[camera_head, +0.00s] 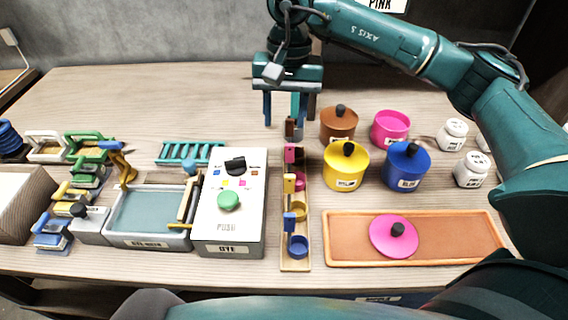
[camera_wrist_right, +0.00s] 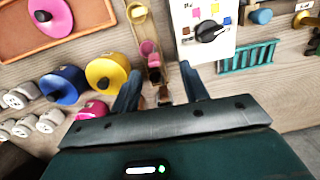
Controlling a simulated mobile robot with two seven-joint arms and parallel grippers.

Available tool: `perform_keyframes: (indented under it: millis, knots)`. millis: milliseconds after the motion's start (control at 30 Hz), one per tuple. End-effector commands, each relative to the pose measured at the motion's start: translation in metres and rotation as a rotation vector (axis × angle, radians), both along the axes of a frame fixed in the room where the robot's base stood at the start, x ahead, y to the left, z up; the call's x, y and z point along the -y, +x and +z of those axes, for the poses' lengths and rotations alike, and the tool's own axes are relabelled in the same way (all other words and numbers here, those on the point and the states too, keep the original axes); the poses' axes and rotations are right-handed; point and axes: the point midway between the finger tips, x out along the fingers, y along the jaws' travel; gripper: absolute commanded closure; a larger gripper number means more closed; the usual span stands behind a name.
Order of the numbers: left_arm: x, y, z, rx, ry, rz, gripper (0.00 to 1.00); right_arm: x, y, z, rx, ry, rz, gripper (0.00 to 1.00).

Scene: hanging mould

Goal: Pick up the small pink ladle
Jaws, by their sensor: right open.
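The small pink ladle (camera_head: 290,154) stands in a narrow wooden rack (camera_head: 297,264), its handle upright, with yellow and blue ladles nearer me and a brown one behind it. In the right wrist view the pink ladle (camera_wrist_right: 148,47) lies just beyond the fingertips. My right gripper (camera_head: 290,121) is open and empty, fingers pointing down, above the far end of the rack by the brown ladle (camera_head: 290,128). In the right wrist view the open fingers (camera_wrist_right: 162,76) straddle the rack's brown end. My left gripper is out of view.
The white dye box (camera_head: 234,240) stands close left of the rack. Right of it are brown (camera_head: 338,126), yellow (camera_head: 346,167) and blue (camera_head: 406,168) lidded pots and an open pink pot (camera_head: 390,128). A pink lid (camera_head: 393,238) lies on an orange-rimmed tray (camera_head: 460,262).

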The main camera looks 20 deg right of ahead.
Motion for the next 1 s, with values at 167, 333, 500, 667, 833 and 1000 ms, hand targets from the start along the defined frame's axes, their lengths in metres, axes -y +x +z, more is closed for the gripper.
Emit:
perform_keyframes:
  millis: [167, 333, 500, 667, 833, 1000]
  knots:
    - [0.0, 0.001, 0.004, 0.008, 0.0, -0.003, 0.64, 0.019, 0.005, 0.001, 0.02, -0.075, 0.014, 0.55]
    - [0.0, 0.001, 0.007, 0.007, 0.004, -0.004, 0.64, 0.019, 0.004, -0.03, 0.018, -0.074, 0.015, 0.55]
    - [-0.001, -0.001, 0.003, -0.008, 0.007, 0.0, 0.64, 0.018, 0.004, -0.058, 0.019, -0.071, 0.015, 0.55]
    - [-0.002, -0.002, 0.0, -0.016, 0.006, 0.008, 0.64, 0.018, 0.004, -0.07, 0.022, -0.07, 0.014, 0.55]
    - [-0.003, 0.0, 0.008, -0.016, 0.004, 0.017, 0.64, 0.017, 0.005, -0.087, 0.018, -0.07, 0.014, 0.55]
    - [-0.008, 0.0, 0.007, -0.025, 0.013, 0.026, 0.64, 0.016, 0.005, -0.113, 0.019, -0.068, 0.012, 0.55]
